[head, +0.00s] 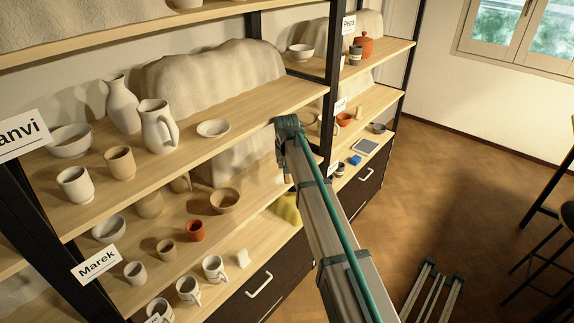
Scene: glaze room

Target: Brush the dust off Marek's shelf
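The "Marek" label (95,263) is on the dark front post at the left of the rack. Beside it, below the middle board, is a wooden shelf board (270,227) holding a white bowl (108,229), a brown bowl (224,200), a brown cup (166,248), a red cup (195,230) and several white cups and mugs (214,268). Dust cannot be made out at this size. My arm reaches up from the lower right to the shelf's right end. My gripper (283,170) is small and partly hidden there; its fingers are unclear. I cannot make out a brush.
The board above holds a tall vase (121,104), a pitcher (158,127), bowls and cups. A yellow object (287,207) lies near my arm. Dark drawers (262,285) are below. Another rack section with pots stands to the right. Open wooden floor (455,190) and stools (550,220) are farther right.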

